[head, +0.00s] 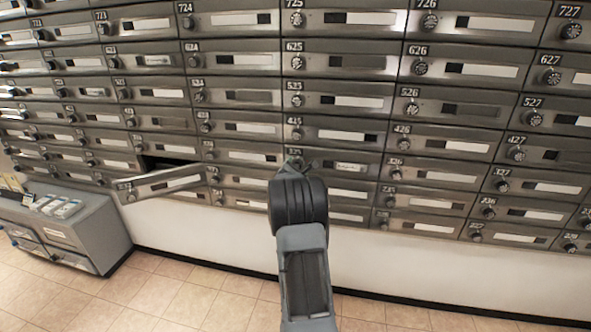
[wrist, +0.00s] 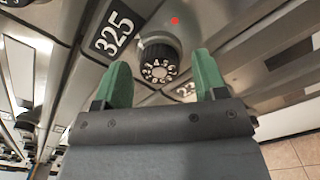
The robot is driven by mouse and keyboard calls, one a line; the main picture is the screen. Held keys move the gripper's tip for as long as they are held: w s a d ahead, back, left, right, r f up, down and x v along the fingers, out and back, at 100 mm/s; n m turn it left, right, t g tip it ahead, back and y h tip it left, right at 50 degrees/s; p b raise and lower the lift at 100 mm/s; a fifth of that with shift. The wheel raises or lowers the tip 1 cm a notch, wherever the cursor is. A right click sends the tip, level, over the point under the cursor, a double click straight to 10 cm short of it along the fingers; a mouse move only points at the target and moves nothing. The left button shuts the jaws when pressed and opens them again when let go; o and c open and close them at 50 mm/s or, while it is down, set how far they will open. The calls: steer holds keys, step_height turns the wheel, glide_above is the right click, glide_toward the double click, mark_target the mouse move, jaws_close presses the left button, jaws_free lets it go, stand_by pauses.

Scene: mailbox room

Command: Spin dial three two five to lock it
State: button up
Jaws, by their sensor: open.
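The dial of mailbox 325 (wrist: 160,62) is a black knob with a ring of white digits, right beside the number plate 325 (wrist: 118,35) in the wrist view. My gripper (wrist: 165,75) is open, its green fingertips on either side of the lower part of the dial; I cannot tell whether they touch it. A small red dot (wrist: 175,20) shows above the dial. In the head view my arm hides most of the dial, and the front of mailbox 325 (head: 347,167) shows to the right of my gripper (head: 297,165).
Rows of closed metal mailboxes with dials fill the wall. One mailbox door (head: 165,184) hangs open at the left. A grey cabinet (head: 75,225) with papers on top stands at the lower left. The tiled floor (head: 190,298) is clear.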

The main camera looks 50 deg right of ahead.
steer(key=shift+c, duration=0.3)
steer(key=c, duration=0.9)
steer(key=shift+o, duration=0.2)
steer(key=m+b, duration=1.1)
steer(key=m, duration=2.3)
steer(key=shift+m, duration=0.4)
